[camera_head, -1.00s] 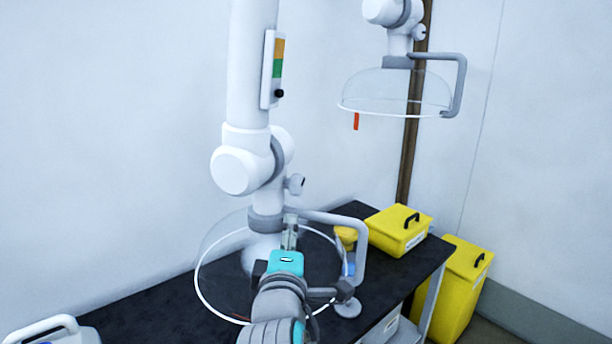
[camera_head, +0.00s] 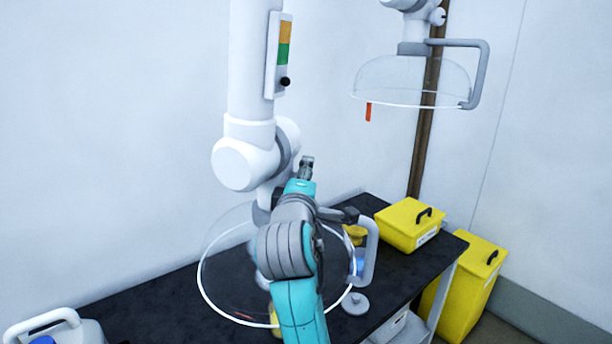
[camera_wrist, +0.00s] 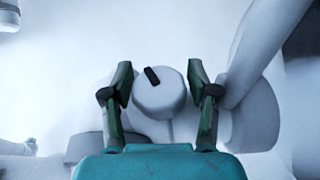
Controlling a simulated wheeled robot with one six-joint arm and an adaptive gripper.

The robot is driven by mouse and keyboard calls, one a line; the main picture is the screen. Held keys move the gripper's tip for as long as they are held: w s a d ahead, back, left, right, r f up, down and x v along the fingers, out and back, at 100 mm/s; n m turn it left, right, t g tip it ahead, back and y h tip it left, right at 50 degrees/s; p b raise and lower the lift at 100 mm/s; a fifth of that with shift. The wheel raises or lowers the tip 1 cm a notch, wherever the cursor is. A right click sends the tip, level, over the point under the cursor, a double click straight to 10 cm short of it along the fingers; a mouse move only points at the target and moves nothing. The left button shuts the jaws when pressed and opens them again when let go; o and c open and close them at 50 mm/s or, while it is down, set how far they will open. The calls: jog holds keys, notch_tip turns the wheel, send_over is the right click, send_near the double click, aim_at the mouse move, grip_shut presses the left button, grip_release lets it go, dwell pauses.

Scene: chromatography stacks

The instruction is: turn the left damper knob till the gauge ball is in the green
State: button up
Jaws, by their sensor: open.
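The left damper knob (camera_wrist: 158,95) is a pale round knob with a black pointer mark tilted slightly left of upright. In the wrist view it shows between the two fingers of my gripper (camera_wrist: 160,80), which is open with a gap on each side. I cannot tell if the fingertips reach its depth. In the head view my gripper (camera_head: 305,167) is at the left arm's lower joint and hides the knob. The left gauge (camera_head: 279,56) has an orange band above a green band. Its black ball (camera_head: 285,82) sits below the green, near the bottom.
The left clear hood (camera_head: 205,285) hangs around my arm, over the black bench (camera_head: 160,306). A second hood (camera_head: 420,82) with a red tag hangs at right. Yellow boxes (camera_head: 402,236) stand on and beside the bench. A white jug (camera_head: 75,330) is at lower left.

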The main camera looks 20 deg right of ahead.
jog(key=shift+w+d, duration=0.3)
jog(key=shift+w, duration=0.3)
jog(key=c, duration=1)
